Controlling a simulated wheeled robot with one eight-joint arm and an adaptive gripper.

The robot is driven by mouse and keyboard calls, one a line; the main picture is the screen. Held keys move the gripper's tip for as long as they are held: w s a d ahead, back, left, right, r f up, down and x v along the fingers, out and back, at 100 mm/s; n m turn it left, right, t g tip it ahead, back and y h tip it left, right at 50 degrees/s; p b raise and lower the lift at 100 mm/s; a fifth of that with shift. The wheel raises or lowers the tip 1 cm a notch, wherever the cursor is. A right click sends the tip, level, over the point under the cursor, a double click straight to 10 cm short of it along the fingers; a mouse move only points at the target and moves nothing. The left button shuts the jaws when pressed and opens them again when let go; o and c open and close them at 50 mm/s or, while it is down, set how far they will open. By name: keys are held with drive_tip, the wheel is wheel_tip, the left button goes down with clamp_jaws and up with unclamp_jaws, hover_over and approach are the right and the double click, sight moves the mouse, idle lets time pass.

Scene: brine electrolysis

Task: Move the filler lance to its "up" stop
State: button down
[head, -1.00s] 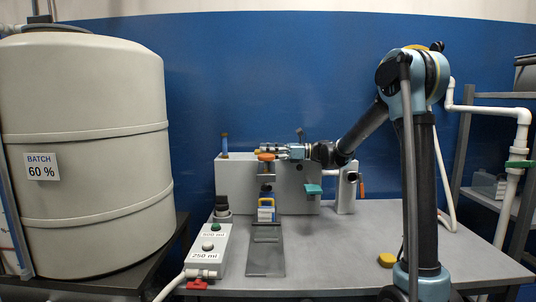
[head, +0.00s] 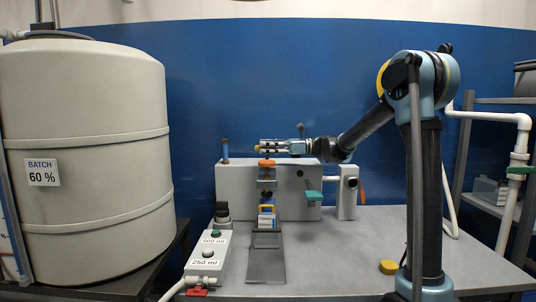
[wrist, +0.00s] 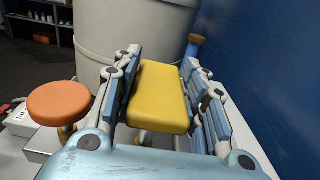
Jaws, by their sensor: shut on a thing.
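My gripper (head: 267,146) is above the grey filler housing (head: 235,185), with its fingers pointing left. In the wrist view my gripper (wrist: 158,90) has its blue-padded fingers shut on a yellow block-shaped handle (wrist: 158,95). The handle appears to be that of the filler lance. The fingers largely hide it in the head view. An orange round knob (wrist: 57,103) is left of the fingers in the wrist view. In the head view this orange knob (head: 266,163) is just below the gripper. The lance rod and its stop cannot be made out clearly.
A blue post (head: 225,150) rises left of the gripper. A button box (head: 205,262) stands front left. The right tabletop is mostly clear.

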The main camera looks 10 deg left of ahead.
drive_tip(key=shift+w+r, duration=0.2)
drive_tip(key=shift+r, duration=0.05)
drive_tip(key=c, duration=1.1)
unclamp_jaws()
drive_tip(key=shift+o, duration=0.7)
drive_tip(key=shift+s, duration=0.1)
drive_tip(key=shift+d+f, duration=0.1)
drive_tip(key=v, duration=1.2)
drive_tip(key=shift+f, duration=0.1)
